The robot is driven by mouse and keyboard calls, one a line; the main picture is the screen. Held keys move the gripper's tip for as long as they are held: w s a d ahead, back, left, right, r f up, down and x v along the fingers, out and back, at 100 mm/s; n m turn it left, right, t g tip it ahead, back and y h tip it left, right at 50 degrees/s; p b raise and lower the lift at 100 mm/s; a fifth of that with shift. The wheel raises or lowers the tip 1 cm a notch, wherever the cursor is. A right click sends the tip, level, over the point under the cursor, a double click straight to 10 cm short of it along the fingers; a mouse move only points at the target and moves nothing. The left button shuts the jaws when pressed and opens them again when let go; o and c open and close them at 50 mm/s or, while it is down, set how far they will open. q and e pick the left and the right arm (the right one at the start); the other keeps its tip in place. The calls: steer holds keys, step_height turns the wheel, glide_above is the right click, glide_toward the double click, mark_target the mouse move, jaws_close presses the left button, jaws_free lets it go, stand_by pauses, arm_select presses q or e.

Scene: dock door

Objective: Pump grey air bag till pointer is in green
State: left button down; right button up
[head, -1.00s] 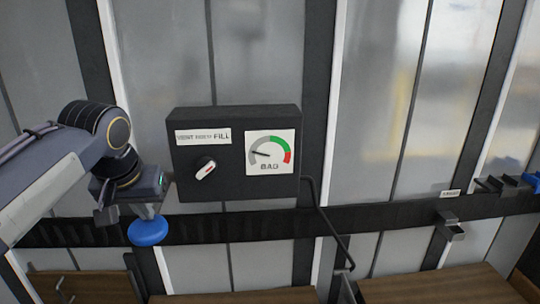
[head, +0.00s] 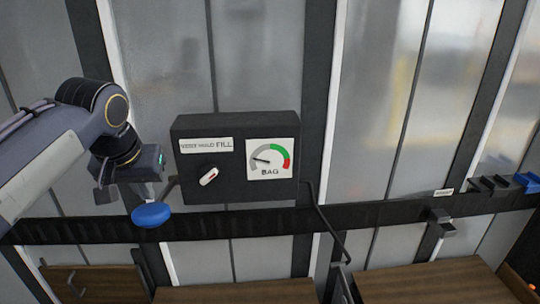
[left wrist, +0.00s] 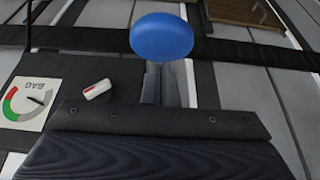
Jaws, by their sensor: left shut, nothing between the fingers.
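A black control box (head: 237,193) hangs on the wall. Its label reads VENT, HOLD and FILL. Its white knob (head: 209,176) with a red mark tilts toward the upper right; it also shows in the left wrist view (left wrist: 97,89). The gauge (head: 270,159), marked BAG, has its pointer in the grey part, left of the green. My left gripper (head: 148,196) is shut and empty, left of the box. A round blue knob (head: 151,215) is right at its fingertips and also shows in the left wrist view (left wrist: 162,37); whether they touch is unclear. No grey air bag is recognisable.
A dark rail (head: 270,221) runs along the wall below the box. A black hose (head: 328,222) drops from the box's right side. Brown wooden panels (head: 430,279) lie below. Small dark and blue holders (head: 507,185) sit at the far right.

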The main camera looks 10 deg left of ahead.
arm_select(q)
steer(key=shift+f, duration=0.2)
stand_by(0.5)
steer(key=shift+f+b, duration=2.9)
steer(key=shift+f, duration=0.6)
step_height(320, 180, up, 5)
steer(key=p, duration=0.5)
steer(key=shift+r+p, duration=0.8)
steer(key=shift+r, duration=0.4)
steer(key=shift+f, duration=0.1)
